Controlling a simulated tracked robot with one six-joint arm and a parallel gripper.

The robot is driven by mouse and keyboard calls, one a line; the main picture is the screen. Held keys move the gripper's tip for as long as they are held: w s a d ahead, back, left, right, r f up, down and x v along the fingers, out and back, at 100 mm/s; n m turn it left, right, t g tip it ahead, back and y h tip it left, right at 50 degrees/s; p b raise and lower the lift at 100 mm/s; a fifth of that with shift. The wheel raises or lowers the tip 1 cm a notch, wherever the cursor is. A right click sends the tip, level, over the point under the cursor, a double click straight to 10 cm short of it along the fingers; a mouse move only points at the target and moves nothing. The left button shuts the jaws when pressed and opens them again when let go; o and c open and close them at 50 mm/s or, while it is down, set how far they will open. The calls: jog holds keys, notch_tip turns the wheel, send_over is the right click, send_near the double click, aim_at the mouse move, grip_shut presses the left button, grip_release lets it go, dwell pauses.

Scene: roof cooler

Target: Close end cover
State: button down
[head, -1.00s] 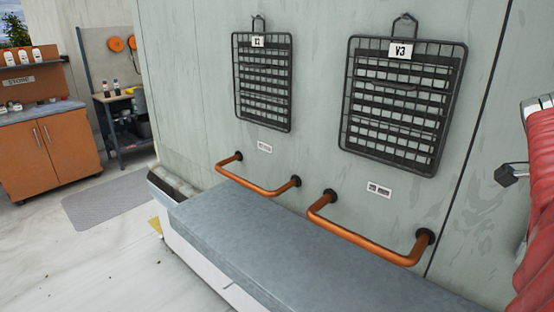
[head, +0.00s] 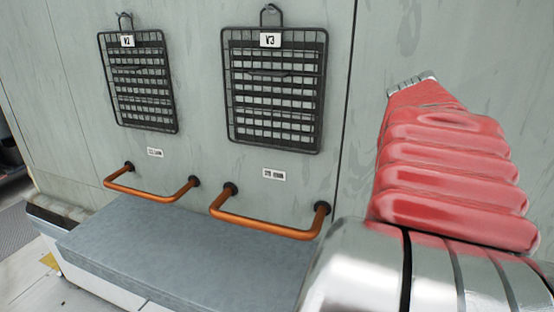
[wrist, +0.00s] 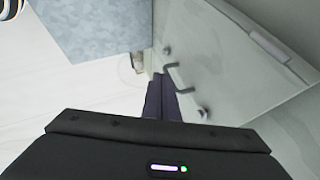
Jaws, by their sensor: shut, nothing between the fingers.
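My gripper (wrist: 161,97) shows in the wrist view as dark fingers, shut and empty. A pale panel (wrist: 230,65) with a small dark handle (wrist: 179,79) lies just right of the fingers; I cannot tell for sure whether it is the end cover. I cannot tell whether the fingers touch it. In the head view, a long unit with a blue-grey top (head: 190,245) stands along the wall, and its left end (head: 62,214) has a dark-edged part. No end cover is clearly visible there, and my gripper is out of that view.
Two orange rails (head: 265,226) (head: 150,192) stick out from the wall above the unit. Two black wire racks (head: 274,88) (head: 140,82) hang higher up. My red-sleeved arm fills the right of the head view. Pale floor (wrist: 80,90) shows left of the fingers in the wrist view.

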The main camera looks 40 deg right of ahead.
jog(key=shift+d, duration=0.15)
jog(key=shift+s+d, duration=0.1)
jog(key=shift+d, duration=0.6)
jog(key=shift+a, duration=0.15)
jog(key=a+r, duration=0.8)
jog(key=a, duration=0.1)
jog(key=shift+w, duration=0.35)
jog(key=shift+a, duration=0.1)
